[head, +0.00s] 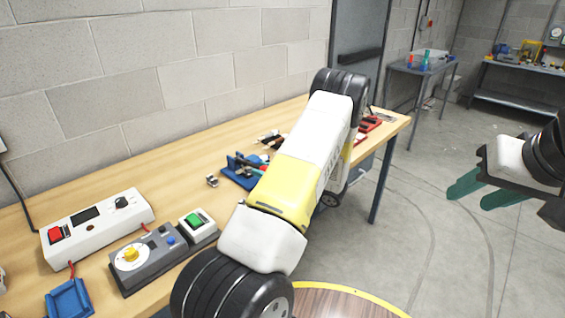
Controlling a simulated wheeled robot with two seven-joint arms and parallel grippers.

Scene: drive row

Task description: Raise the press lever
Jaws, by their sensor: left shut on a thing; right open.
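I cannot make out the press lever; any press may be hidden behind my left arm. My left arm, white and yellow, crosses the middle of the head view over the bench and bends at the top. Its gripper fingers are hidden behind the arm, so I cannot see what they touch. My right gripper (466,192) has dark green fingers. It is open and empty, over the floor at the right, well clear of the bench.
The wooden bench (160,174) runs along the block wall. On it are a white box with a red switch (98,226), a grey box with a yellow knob (148,258), a green-button box (198,226), a blue fixture (240,172) and a blue tray (69,299). Open floor lies right.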

